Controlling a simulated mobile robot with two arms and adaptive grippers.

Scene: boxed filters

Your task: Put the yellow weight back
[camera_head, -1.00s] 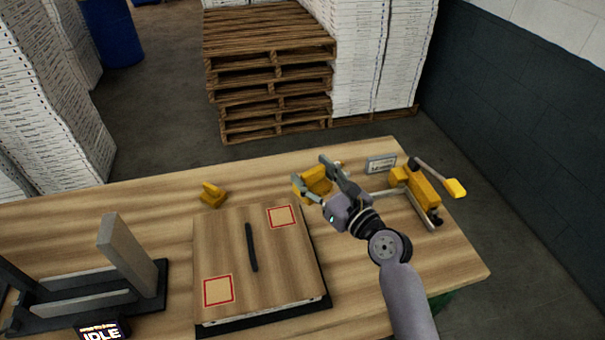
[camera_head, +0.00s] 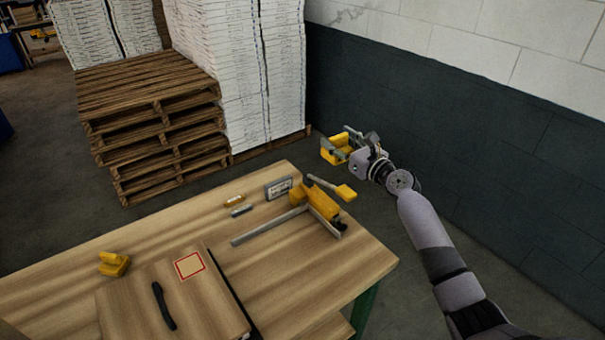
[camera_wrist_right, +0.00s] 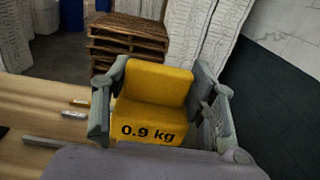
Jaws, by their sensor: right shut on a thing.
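My right gripper (camera_head: 352,146) is shut on a yellow weight (camera_head: 335,149) and holds it in the air beyond the table's right back corner. In the right wrist view the weight (camera_wrist_right: 150,105) sits between the two fingers of the gripper (camera_wrist_right: 158,100), and its face reads "0.9 kg". A second yellow weight (camera_head: 115,264) stands on the table at the left, behind the wooden board (camera_head: 130,305) with its black handle and red-outlined square. My left gripper is not in view.
On the wooden table (camera_head: 330,285), a yellow clamp-like tool (camera_head: 316,205) with a long metal bar lies near the right end. Stacked pallets (camera_head: 150,120) and a wall (camera_head: 450,130) stand beyond.

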